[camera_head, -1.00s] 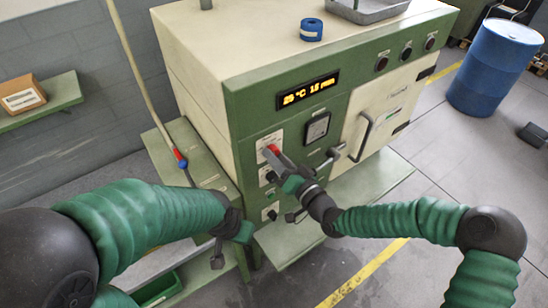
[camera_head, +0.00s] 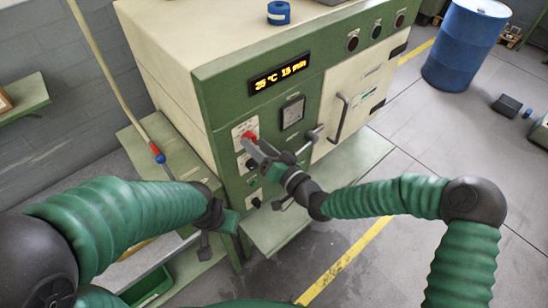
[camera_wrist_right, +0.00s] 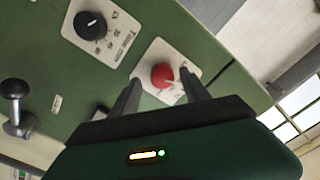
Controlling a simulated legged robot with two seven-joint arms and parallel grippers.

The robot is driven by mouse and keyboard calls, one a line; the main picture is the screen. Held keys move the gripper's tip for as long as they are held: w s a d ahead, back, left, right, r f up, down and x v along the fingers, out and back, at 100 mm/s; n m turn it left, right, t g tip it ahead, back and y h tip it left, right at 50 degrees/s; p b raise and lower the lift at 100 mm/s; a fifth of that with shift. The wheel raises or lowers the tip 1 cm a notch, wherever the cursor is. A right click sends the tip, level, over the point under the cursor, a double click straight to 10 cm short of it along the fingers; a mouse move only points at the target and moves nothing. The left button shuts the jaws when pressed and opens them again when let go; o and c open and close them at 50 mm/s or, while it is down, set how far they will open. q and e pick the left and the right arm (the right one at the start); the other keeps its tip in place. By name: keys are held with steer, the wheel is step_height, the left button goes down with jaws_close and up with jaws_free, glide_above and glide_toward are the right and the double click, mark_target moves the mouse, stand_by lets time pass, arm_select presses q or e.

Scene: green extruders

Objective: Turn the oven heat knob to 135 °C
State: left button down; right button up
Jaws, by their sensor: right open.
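The oven (camera_head: 215,110) has a green front with a lit display (camera_head: 280,74) reading 25 °C and 15 min. A red knob (camera_head: 250,136) sits on a white plate below it. A black knob with a white pointer and dial marks (camera_wrist_right: 91,26) is on the neighbouring plate; which knob sets the heat is unreadable. My right gripper (camera_head: 257,146) is open just in front of the red knob. In the right wrist view the red knob (camera_wrist_right: 163,76) shows between the fingertips; contact cannot be told. My left gripper (camera_head: 207,244) hangs low at the left, its jaws unclear.
The oven door handle (camera_head: 338,118) and a grey lever (camera_head: 309,138) stand out to the right of my right gripper. A blue tape roll (camera_head: 279,13) lies on top.

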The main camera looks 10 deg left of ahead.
steer(key=b+v, duration=0.3)
steer(key=v, duration=1.3)
steer(key=shift+f, duration=0.2)
